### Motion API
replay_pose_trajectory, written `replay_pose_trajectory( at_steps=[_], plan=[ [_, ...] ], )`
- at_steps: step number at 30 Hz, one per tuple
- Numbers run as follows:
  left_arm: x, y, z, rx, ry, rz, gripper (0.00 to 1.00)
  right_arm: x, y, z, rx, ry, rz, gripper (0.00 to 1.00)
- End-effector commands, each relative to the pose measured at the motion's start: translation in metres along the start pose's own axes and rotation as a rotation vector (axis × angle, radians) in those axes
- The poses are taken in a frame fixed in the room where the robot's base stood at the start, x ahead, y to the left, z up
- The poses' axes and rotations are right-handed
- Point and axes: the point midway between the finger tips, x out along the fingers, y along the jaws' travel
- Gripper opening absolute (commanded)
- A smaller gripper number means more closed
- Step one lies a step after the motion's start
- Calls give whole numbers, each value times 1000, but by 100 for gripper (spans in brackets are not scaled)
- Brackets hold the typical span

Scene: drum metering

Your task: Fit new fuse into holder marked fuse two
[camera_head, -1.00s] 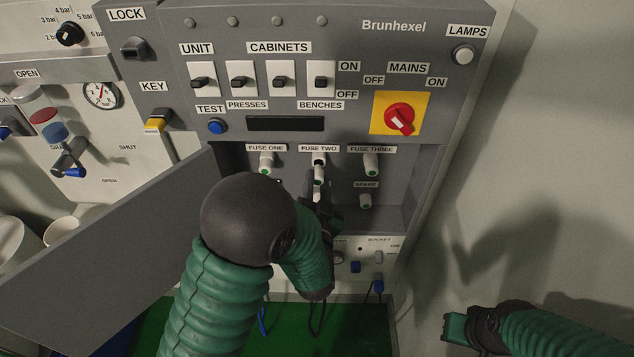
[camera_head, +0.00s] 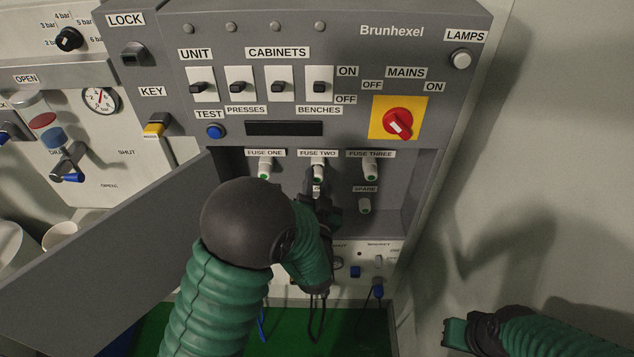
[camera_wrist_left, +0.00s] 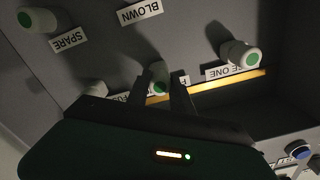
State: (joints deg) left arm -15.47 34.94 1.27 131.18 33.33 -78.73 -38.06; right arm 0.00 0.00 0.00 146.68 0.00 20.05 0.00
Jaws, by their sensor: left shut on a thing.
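The new fuse (camera_head: 317,172) is a pale cylinder with a green end. It sits at the holder under the FUSE TWO label (camera_head: 318,153), level with the fuses on either side. My left gripper (camera_head: 315,184) is shut on it from below. In the left wrist view the fuse's green end (camera_wrist_left: 158,75) shows between the two dark fingers (camera_wrist_left: 160,92). The holder's mouth is hidden behind the fuse, so I cannot tell how deep it sits. My right gripper (camera_head: 457,330) is low at the right, away from the panel; its jaws are unclear.
Fuse one (camera_head: 265,167) and fuse three (camera_head: 370,169) flank the held fuse. A spare fuse (camera_head: 365,206) is at lower right. The BLOWN place (camera_wrist_left: 140,12) looks empty. The open grey cover (camera_head: 110,260) stands left of my left arm. The red mains switch (camera_head: 398,123) is above right.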

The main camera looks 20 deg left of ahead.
Motion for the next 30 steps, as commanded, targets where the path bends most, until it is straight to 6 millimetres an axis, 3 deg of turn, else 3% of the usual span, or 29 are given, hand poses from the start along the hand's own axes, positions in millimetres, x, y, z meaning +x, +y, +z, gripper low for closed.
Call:
replay_pose_trajectory(
  at_steps=[20,21,27,30],
  plan=[
    [12,0,0,0,1,-1,0,1,0,0,0,0,0,0],
    [12,0,0,0,1,-1,28,1,0,0,0,0,0,0],
    [11,0,0,0,1,0,53,1,0,0,0,0,0,0],
    [11,0,0,0,1,0,53,1,0,0,0,0,0,0]
  ],
)
